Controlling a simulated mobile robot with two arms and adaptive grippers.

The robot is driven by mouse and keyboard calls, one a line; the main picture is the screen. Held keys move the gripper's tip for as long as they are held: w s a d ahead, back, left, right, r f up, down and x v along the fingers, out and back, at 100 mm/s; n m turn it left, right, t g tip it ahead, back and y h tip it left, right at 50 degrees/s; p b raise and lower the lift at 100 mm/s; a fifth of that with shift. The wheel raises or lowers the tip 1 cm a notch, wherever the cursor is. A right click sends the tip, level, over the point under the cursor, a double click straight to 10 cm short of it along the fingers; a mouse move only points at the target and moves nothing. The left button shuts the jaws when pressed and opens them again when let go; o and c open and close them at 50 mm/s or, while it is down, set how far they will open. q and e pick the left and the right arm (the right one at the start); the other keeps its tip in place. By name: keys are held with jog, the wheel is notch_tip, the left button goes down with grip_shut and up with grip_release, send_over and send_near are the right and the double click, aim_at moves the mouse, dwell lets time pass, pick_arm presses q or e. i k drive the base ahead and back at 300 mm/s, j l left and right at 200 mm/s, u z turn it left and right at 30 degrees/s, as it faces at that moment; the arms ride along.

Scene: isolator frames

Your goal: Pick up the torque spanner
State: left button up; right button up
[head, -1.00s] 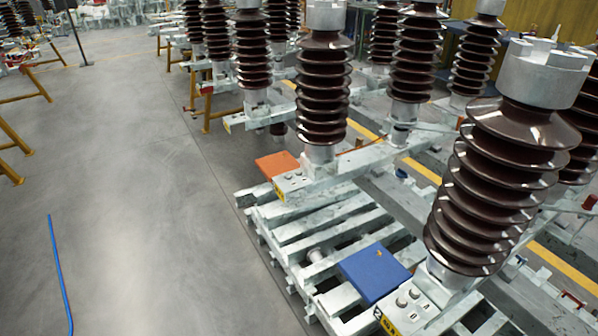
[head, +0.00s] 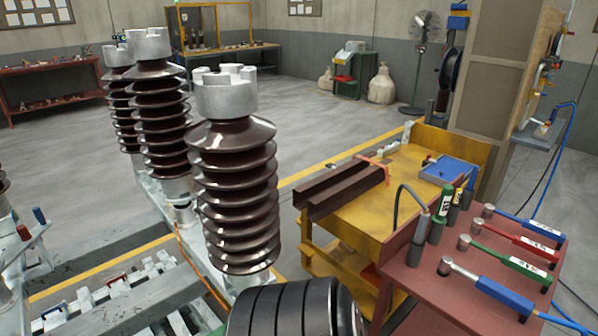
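Several torque spanners lie side by side on a dark red table at the right. The rearmost has a blue handle (head: 528,229). Beside it is one with a red handle (head: 515,242), then one with a green handle (head: 510,259). The nearest has a blue handle (head: 492,292). Their round metal heads point left and their handles have white labels. The frames do not tell which one is meant. Neither of my grippers shows in the view. A black ribbed rounded part, apparently my own arm, shows at the bottom centre.
The dark red table (head: 415,284) also holds upright green and yellow-topped tools. A yellow bench (head: 363,217) behind it bears brown steel channels (head: 341,190) and a blue tray (head: 448,170). A tall brown insulator (head: 232,195) stands at centre left. Open floor lies beyond.

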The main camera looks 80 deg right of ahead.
aim_at(488, 209)
jog(key=z, duration=4.2)
jog(key=i+l+u, duration=0.15)
jog(key=i+l, duration=0.15)
jog(key=i+l+u, duration=0.15)
jog(key=i+l, duration=0.15)
jog(key=l, duration=0.2)
